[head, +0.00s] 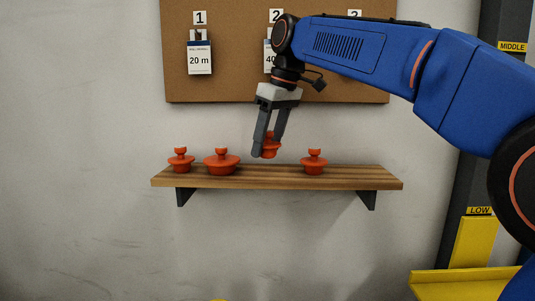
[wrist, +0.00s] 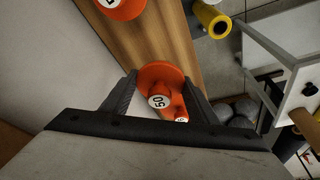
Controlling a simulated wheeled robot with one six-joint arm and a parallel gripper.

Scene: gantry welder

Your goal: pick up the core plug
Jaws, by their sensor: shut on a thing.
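My gripper (head: 268,148) is shut on an orange plug (head: 271,146), pointing down over the middle of the shelf. The plug appears upright, its base slightly above the shelf boards; one finger partly hides it. In the wrist view the plug (wrist: 160,74) sits between the two fingers (wrist: 160,88), with a round white label reading 50 on its knob. I cannot tell from its label whether it is the core plug.
The wooden shelf (head: 265,179) also bears three orange plugs: one far left (head: 180,163), a wider one (head: 221,165) and one right (head: 314,164). A corkboard (head: 235,60) with numbered tags hangs above. A yellow-labelled post (head: 500,90) stands right.

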